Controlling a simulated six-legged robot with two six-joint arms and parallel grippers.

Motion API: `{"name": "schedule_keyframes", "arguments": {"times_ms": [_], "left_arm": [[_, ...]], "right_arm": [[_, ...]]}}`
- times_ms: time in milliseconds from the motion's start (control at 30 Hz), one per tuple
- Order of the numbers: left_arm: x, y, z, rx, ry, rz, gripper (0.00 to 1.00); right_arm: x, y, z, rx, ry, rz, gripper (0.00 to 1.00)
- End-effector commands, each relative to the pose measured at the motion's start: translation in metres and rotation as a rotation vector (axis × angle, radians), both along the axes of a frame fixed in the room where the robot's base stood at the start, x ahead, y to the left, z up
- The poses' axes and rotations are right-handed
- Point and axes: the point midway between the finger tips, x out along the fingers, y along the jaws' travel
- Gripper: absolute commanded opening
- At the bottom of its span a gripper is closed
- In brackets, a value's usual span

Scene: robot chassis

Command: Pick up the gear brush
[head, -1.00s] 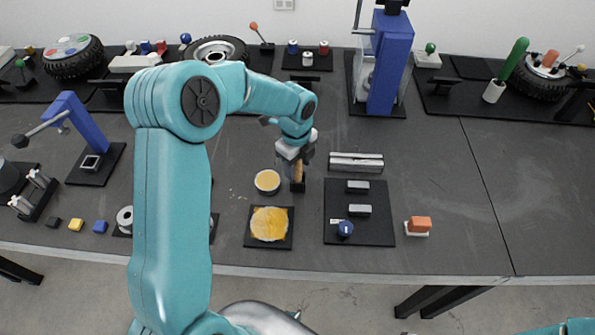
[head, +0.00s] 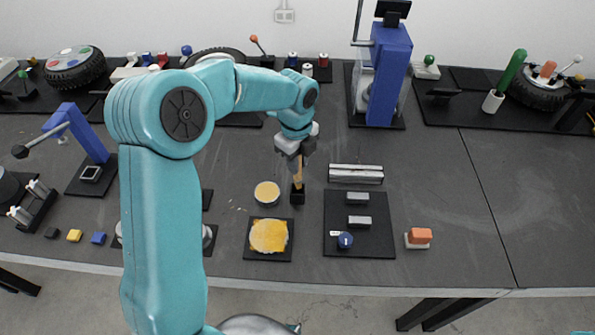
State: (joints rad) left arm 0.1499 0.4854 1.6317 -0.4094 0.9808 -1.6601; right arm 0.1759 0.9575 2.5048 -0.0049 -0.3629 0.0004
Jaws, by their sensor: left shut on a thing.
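The gear brush (head: 298,175) has a wooden handle and stands upright, its lower end at a small black holder (head: 297,197) on the dark table. My left gripper (head: 297,154) is above it, shut on the top of the handle. The fingers hide the handle's upper end. Whether the bristles are still inside the holder is hard to tell at this size. My right gripper is not in view.
A round tin with yellow contents (head: 267,192) and a black tray with a yellow cloth (head: 253,252) lie left of and in front of the holder. A metal rail block (head: 356,174) and a black mat with small parts (head: 378,235) are to the right.

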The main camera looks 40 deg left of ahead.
Motion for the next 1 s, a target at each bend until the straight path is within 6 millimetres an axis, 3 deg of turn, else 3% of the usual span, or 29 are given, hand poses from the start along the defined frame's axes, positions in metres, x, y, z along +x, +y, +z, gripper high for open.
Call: {"name": "schedule_keyframes", "arguments": {"times_ms": [300,500,700,967,1000], "left_arm": [[0.001,0.000,0.091,0.000,-0.006,-0.001,0.00],[0.000,0.000,0.129,0.000,-0.002,-0.001,0.00],[0.000,0.000,0.143,-0.001,0.001,0.000,0.00],[0.000,0.000,0.144,-0.001,0.001,0.000,0.00],[0.000,0.000,0.144,-0.001,0.001,0.000,0.13]], "right_arm": [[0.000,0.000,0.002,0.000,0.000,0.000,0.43],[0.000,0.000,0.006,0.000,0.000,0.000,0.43],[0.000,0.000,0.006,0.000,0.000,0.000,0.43],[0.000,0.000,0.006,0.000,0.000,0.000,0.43],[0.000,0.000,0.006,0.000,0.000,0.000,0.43]]}}
